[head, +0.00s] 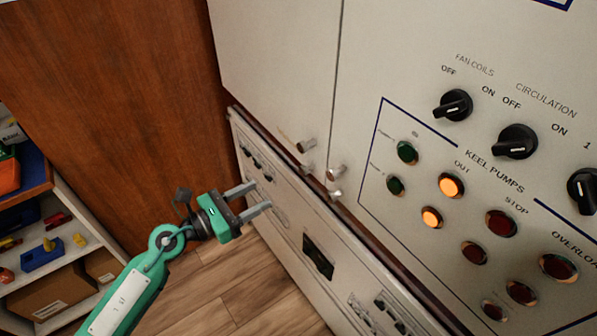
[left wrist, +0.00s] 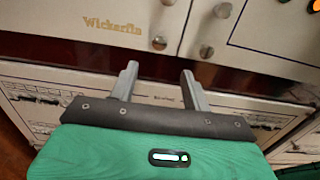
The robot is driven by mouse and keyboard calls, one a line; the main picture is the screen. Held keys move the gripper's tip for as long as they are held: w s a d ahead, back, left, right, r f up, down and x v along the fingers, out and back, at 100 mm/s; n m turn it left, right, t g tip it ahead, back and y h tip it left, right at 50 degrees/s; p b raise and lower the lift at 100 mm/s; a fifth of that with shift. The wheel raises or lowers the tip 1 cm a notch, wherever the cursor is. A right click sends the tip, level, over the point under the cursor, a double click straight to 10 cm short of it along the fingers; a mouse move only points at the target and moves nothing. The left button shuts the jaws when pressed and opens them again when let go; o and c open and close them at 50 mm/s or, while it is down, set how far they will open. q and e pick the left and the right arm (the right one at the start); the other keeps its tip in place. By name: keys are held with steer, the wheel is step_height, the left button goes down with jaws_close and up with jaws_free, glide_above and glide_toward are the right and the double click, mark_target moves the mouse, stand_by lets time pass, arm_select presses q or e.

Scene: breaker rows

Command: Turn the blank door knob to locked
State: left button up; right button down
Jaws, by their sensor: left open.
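The blank door (head: 275,70) is the plain pale cabinet door left of the control panel. It also shows in the left wrist view (left wrist: 60,22), with gold "Wickerfin" lettering. Its small round metal knob (head: 306,146) is at its lower right corner; it also shows in the left wrist view (left wrist: 159,43). I cannot tell which way the knob is turned. My left gripper (head: 258,196) is open and empty, below and left of the knob, apart from it. Its two fingers (left wrist: 159,76) point toward the cabinet front. My right gripper is not in view.
The neighbouring panel door has similar knobs (head: 337,172), black rotary switches (head: 453,105) and lit orange lamps (head: 451,186). Below runs a pale lower cabinet (head: 290,235) with breakers. A shelf (head: 55,235) with boxes stands at left. The wooden floor (head: 240,305) is clear.

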arm_select(q)
steer(key=p, duration=0.2)
glide_toward(301, 172)
steer(key=x, duration=0.3)
steer(key=p+x, duration=0.1)
steer(key=x, duration=0.4)
steer(key=shift+d+r, duration=0.1)
steer(key=shift+r, duration=0.05)
steer(key=shift+w+d, duration=0.3)
steer(key=shift+d, duration=0.1)
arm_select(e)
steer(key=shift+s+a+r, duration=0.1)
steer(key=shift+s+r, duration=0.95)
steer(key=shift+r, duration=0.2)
arm_select(q)
steer(key=shift+c, duration=0.8)
steer(key=c, duration=0.8)
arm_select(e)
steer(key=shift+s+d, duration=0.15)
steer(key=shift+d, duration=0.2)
